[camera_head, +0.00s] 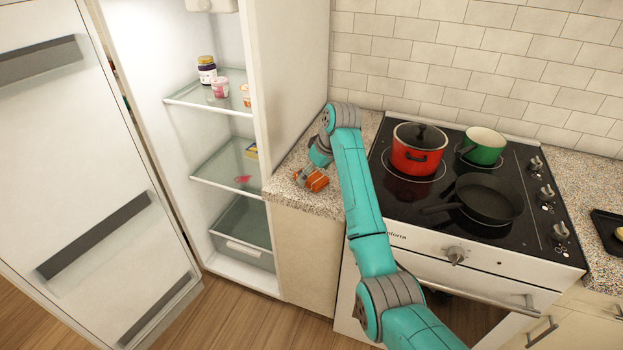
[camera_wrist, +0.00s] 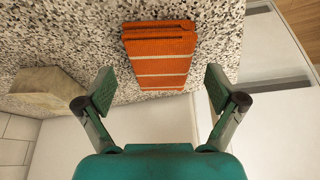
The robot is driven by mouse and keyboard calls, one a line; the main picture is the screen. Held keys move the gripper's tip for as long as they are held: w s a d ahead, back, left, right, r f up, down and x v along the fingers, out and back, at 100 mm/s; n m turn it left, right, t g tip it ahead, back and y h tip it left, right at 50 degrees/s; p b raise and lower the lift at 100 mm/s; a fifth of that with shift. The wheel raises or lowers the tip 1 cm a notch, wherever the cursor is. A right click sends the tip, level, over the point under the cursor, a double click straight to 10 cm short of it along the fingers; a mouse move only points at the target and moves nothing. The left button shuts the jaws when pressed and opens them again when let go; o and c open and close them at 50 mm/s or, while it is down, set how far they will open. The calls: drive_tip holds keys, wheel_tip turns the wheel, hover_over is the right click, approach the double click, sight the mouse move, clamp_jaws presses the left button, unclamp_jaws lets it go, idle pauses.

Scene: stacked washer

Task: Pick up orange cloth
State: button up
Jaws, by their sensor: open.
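The orange cloth (camera_head: 314,180) lies folded on the narrow speckled counter between the fridge and the stove. In the wrist view the cloth (camera_wrist: 160,55) is orange with pale stripes. My gripper (camera_head: 305,175) is at the counter beside the cloth. In the wrist view my gripper (camera_wrist: 160,92) is open, with one finger on each side of the cloth's width. The cloth lies just beyond the fingertips, between their lines, and neither finger visibly touches it.
The open fridge (camera_head: 230,150) stands left, with jars on its shelf. The stove (camera_head: 455,180) is right, with a red pot (camera_head: 418,155), green pot (camera_head: 483,150) and black pan (camera_head: 485,198). A beige block (camera_wrist: 48,90) is left of my gripper in the wrist view.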

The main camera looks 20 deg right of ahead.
sight(313, 176)
drive_tip(key=shift+w+a+f, duration=0.1)
drive_tip(key=shift+w+f, duration=0.1)
drive_tip(key=shift+f, duration=0.3)
drive_tip(key=c, duration=1.2)
wheel_tip(313, 176, up, 10)
drive_tip(key=shift+r, duration=0.1)
drive_tip(key=shift+c, duration=0.2)
